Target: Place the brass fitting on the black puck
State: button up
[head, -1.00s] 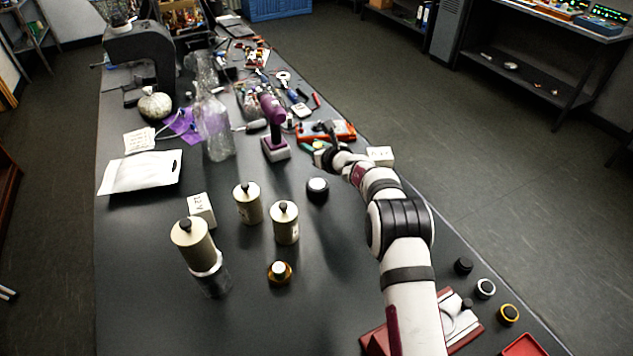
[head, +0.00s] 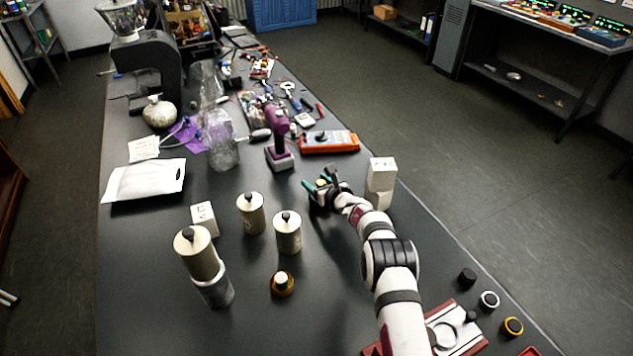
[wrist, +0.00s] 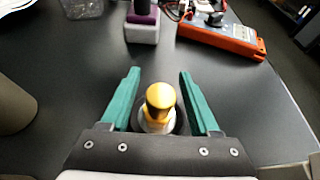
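In the wrist view the brass fitting (wrist: 160,97) is upright between the teal fingers of my gripper (wrist: 159,76). Gaps show on both sides of it, so the fingers are open and apart from it. Below the fitting are a pale ring and the dark rim of the black puck (wrist: 182,122). The fitting appears to be on the puck, but its contact is partly hidden. In the head view my gripper (head: 326,181) is low over the puck's spot and covers most of it.
White boxes (head: 381,172) are stacked just right of my gripper. A purple tool (head: 278,130) on its stand and an orange meter (head: 330,141) lie beyond.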

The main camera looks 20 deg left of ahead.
jog(key=shift+s+d+r, duration=0.1)
jog(key=shift+r, duration=0.15)
jog(key=v, duration=1.2)
jog(key=s+r+n+g+y, duration=0.3)
jog(key=s+r+n+g, duration=0.2)
jog(key=s+r+n, duration=0.75)
jog(key=s+d+r+n+g+h, duration=0.2)
jog(key=s+d+r+n, duration=0.15)
jog(key=s, duration=0.55)
jog(key=s+d+r+n+g+h, duration=0.2)
jog(key=s+d, duration=0.3)
jog(key=s, duration=0.4)
jog(key=s+d+f+n+h, duration=0.3)
jog(key=s+d+h, duration=0.3)
jog(key=s+d, duration=0.7)
jog(key=shift+d+f+g+h, duration=0.2)
jog(key=shift+f+g+h, duration=0.2)
jog(key=shift+f, duration=0.15)
jog(key=shift+s, duration=0.1)
